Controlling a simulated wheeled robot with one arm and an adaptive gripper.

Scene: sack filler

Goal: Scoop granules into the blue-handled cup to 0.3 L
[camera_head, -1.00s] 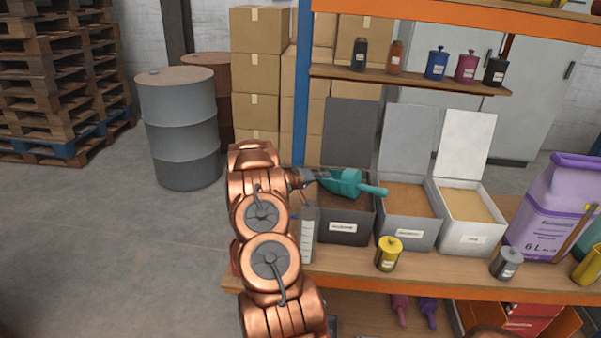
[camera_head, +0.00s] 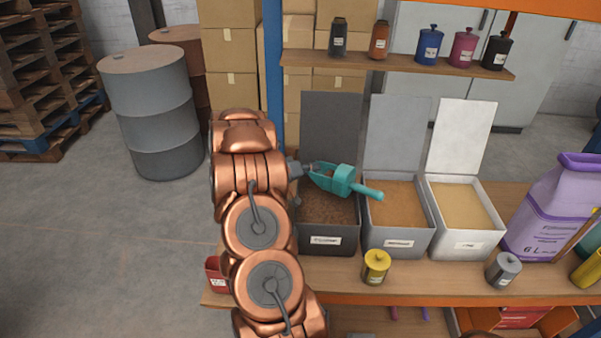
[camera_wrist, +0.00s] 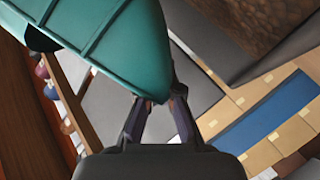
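My gripper (camera_head: 307,169) is shut on a teal scoop (camera_head: 343,181), which it holds above the leftmost open bin (camera_head: 330,242). The scoop's long end points right, toward the middle bin. In the wrist view the scoop (camera_wrist: 112,45) fills the upper left, with the fingertips (camera_wrist: 160,100) against it. I cannot tell whether the scoop carries anything. The leftmost bin holds dark brown granules (camera_head: 328,207); its label is too small to read. I see no blue-handled cup; my arm covers part of the bench. A red cup-like item (camera_head: 215,275) shows left of my arm.
A middle grey bin (camera_head: 400,243) and a white bin (camera_head: 465,245) hold lighter material, their lids raised. A yellow canister (camera_head: 376,267) and a grey canister (camera_head: 503,269) stand at the bench front. A purple jug (camera_head: 550,215) stands right. Several canisters line the shelf (camera_head: 400,65) above.

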